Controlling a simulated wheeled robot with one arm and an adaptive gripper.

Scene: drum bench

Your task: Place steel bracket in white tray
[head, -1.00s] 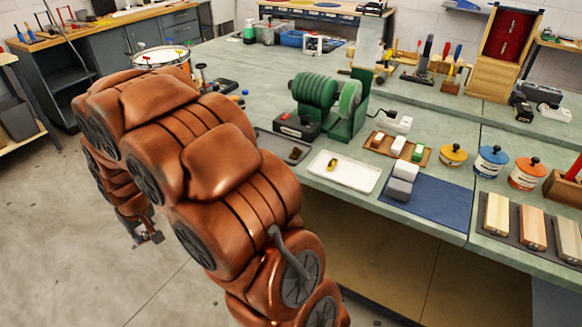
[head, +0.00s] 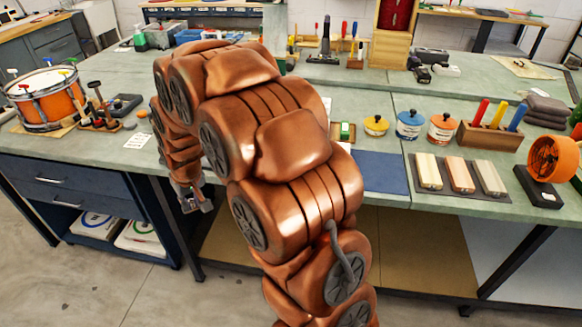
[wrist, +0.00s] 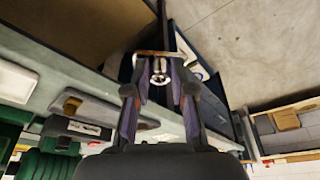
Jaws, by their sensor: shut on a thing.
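The steel bracket (wrist: 160,68) is a small shiny metal piece between my fingertips in the wrist view. My gripper (wrist: 160,88) is shut on it. In the head view my gripper (head: 193,203) hangs low in front of the bench's front edge, clear of the benchtop; the bracket is too small to make out clearly there. The white tray (wrist: 14,82) shows at the left edge of the wrist view, on the bench and apart from the gripper. In the head view my arm hides the tray.
A grey tray (wrist: 92,110) and the green grinder (wrist: 45,160) show in the wrist view. A blue mat (head: 382,172), lidded tins (head: 409,124) and sanding blocks (head: 460,175) lie right of my arm. A drum (head: 45,100) and drawers (head: 70,200) are at left.

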